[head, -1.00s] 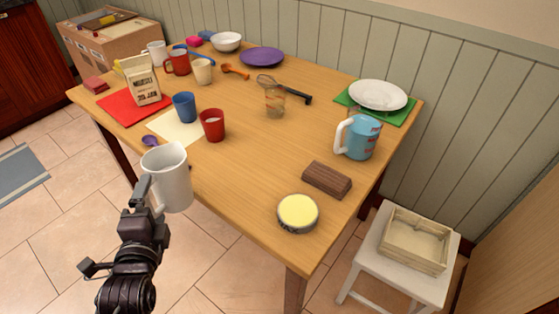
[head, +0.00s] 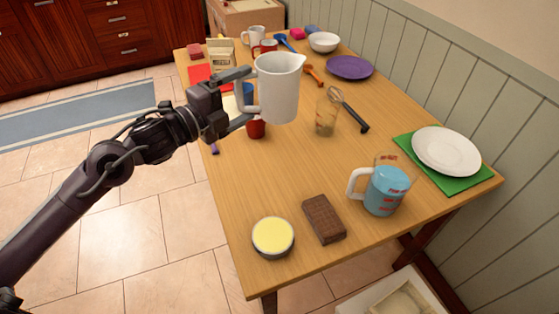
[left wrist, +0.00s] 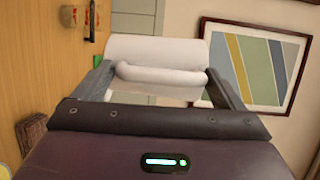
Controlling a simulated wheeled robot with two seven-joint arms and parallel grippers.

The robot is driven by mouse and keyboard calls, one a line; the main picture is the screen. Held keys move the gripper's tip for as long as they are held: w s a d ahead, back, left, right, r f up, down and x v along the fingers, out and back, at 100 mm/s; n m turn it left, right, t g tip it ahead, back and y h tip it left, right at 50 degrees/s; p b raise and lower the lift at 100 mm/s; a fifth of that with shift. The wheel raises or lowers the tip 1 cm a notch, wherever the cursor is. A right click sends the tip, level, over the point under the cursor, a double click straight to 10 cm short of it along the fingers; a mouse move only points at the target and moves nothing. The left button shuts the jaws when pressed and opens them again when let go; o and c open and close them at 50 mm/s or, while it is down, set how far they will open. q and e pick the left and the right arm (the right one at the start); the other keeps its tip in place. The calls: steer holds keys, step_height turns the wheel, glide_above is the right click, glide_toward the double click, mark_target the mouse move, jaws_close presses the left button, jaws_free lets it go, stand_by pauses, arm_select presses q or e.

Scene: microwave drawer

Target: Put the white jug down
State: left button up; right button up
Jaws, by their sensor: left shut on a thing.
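The white jug (head: 279,88) is upright in the head view, held above the left part of the wooden table (head: 265,190). My left gripper (head: 243,100) is shut on its handle, at the jug's left side. In the left wrist view the jug (left wrist: 157,55) lies between the two fingers (left wrist: 160,85), with its handle crossing between them. The jug hides part of a blue cup and a red cup behind it. Whether its base touches anything is hard to tell, but it looks raised. My right gripper is not in view.
A measuring jug with blue contents (head: 386,190), a brown block (head: 324,219) and a yellow-topped tin (head: 273,236) stand near the front. A glass (head: 326,116) and whisk (head: 350,110) are right of the jug. The table's middle, left of the measuring jug, is clear.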

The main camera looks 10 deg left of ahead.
arm_select(q)
step_height(320, 180, down, 19)
steer(key=shift+d, duration=0.1)
steer(key=shift+f, duration=0.25)
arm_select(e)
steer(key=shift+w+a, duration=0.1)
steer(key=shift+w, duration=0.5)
arm_select(q)
steer(key=shift+f, duration=0.1)
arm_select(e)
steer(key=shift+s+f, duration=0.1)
arm_select(q)
steer(key=o, duration=1.3)
steer(key=shift+f, duration=0.15)
